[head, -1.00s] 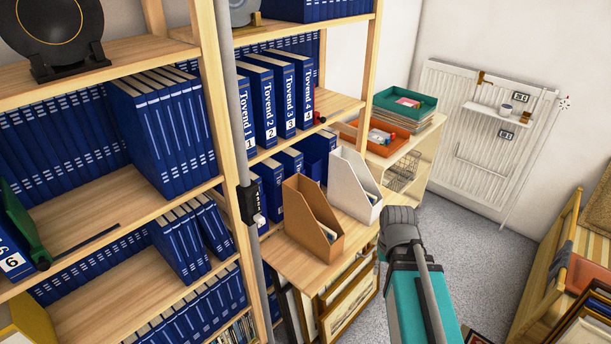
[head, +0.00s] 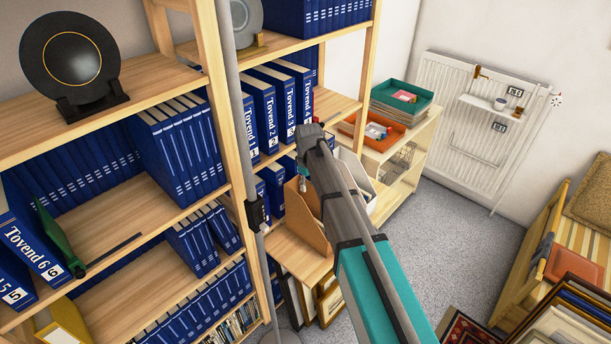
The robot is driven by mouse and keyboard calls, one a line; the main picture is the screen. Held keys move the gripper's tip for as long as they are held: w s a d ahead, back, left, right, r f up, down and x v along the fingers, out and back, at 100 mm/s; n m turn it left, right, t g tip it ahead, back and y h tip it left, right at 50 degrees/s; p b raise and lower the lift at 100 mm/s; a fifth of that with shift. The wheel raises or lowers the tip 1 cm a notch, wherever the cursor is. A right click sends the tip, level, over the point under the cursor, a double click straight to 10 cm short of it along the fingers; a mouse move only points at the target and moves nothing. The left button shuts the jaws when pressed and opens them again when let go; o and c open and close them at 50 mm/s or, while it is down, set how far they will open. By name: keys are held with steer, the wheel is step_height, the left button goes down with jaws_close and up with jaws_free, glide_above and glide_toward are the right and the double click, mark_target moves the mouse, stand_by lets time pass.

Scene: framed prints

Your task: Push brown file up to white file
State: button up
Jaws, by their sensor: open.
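The brown file (head: 304,226) is an open-topped magazine holder standing upright on the low wooden shelf board (head: 298,258). My arm crosses in front of its right side. The white file (head: 371,196) stands to its right, further along the same board. Most of the white file is behind my arm, so I cannot tell the space between the two files. My arm reaches up from the bottom right to a grey joint above the files.
Blue binders (head: 268,110) fill the shelves behind and left of the files. A grey upright pole (head: 233,95) stands in front of the rack. Teal (head: 401,97) and orange (head: 374,131) trays sit on the cabinet at right. Framed prints (head: 318,300) stand under the board.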

steer(key=shift+w+a, duration=0.1)
steer(key=shift+a, duration=0.15)
steer(key=shift+f, duration=0.1)
step_height(320, 180, down, 14)
steer(key=b, duration=1.4)
steer(key=shift+r, duration=0.25)
stand_by(0.4)
jaws_close()
